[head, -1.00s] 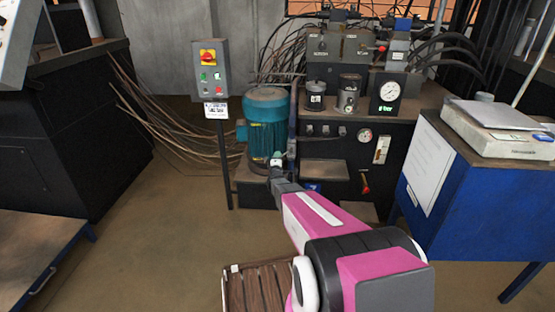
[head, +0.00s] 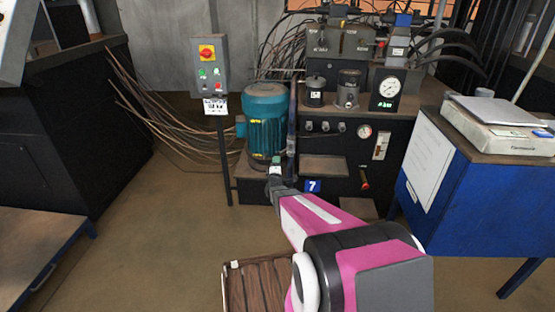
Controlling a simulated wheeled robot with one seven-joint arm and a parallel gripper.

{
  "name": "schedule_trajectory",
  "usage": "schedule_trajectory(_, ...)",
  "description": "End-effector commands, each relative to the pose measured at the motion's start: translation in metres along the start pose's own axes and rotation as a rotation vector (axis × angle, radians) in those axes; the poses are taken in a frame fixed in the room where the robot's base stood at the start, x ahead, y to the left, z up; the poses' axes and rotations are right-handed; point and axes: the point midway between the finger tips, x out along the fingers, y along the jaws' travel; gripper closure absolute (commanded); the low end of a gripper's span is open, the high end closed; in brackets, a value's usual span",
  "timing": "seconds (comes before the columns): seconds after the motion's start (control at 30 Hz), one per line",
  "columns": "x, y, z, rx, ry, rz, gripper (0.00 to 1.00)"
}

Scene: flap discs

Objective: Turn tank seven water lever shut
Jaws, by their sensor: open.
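The black tank (head: 400,135) stands at the back, with a blue plate marked 7 (head: 312,186) low on its front. A small red-handled lever (head: 364,180) is on the front, right of the plate; its exact angle is too small to tell. My gripper (head: 275,168) is in front of the base of the teal motor (head: 266,122), left of the plate and well apart from the red-handled lever. It is open, small and partly dark against the motor, with nothing seen in it. My pink arm reaches to it from the lower right.
A control box on a post (head: 209,68) stands to the left of the motor, with loose cables behind it. A blue cabinet (head: 480,200) bearing a scale (head: 495,128) is on the right. A dark bench (head: 60,140) is at left. The floor at centre left is clear.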

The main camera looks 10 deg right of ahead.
Motion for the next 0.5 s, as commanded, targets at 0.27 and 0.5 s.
schedule_trajectory(0.27,-0.036,0.001,0.001,0.001,0.0,-0.001,0.41)
schedule_trajectory(0.5,-0.036,0.0,0.0,0.001,0.0,-0.001,0.41)
